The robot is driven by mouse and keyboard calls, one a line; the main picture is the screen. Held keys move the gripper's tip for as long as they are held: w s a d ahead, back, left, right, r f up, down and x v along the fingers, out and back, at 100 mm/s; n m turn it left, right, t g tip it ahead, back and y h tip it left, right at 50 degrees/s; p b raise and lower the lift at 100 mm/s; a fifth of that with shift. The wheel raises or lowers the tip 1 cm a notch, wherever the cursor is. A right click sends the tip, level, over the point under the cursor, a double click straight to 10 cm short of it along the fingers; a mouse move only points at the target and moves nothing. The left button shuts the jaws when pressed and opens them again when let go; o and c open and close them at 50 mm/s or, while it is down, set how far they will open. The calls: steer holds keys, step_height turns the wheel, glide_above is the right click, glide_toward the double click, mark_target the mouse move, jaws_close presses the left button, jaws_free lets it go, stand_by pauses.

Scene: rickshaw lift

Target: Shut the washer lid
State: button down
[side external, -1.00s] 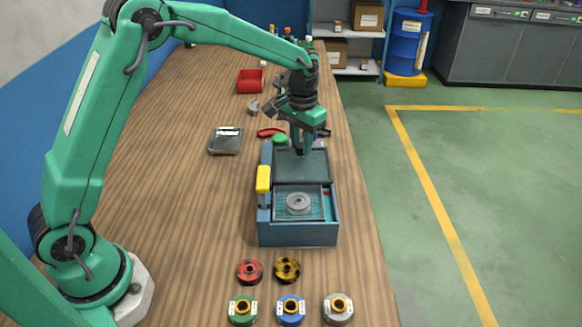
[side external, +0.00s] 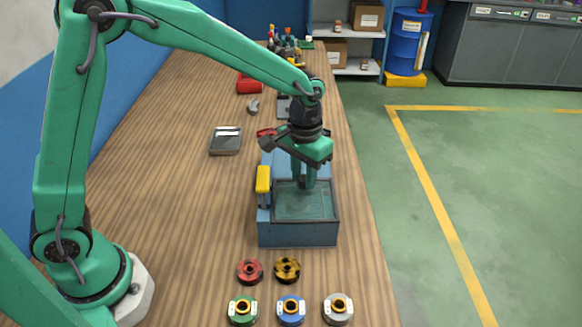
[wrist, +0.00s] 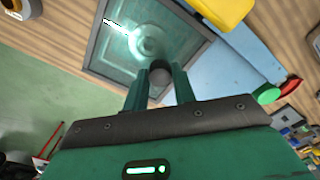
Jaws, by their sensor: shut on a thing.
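The washer (side external: 297,235) is a blue box near the right edge of the bench. Its lid (side external: 315,208), a see-through panel with a dark frame, lies over the front opening. In the wrist view, the lid (wrist: 115,52) shows a round part faintly beneath it. My gripper (side external: 303,186) is at the lid's far side. In the wrist view, my gripper's fingers (wrist: 160,78) are shut on a dark round knob (wrist: 160,71) by the lid's edge. I cannot tell whether the lid is fully seated.
A yellow handle (side external: 263,179) stands at the washer's left side. Red (side external: 249,271) and yellow-black (side external: 287,270) round parts sit in front, with green, blue and grey ones nearer.

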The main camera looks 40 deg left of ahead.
mark_target(303, 180)
steer(key=c, duration=1.1)
jaws_free()
steer(key=shift+s+d, duration=0.1)
steer(key=shift+d, duration=0.1)
steer(key=shift+c, duration=0.2)
steer(key=shift+r, duration=0.1)
steer(key=shift+r, duration=3.85)
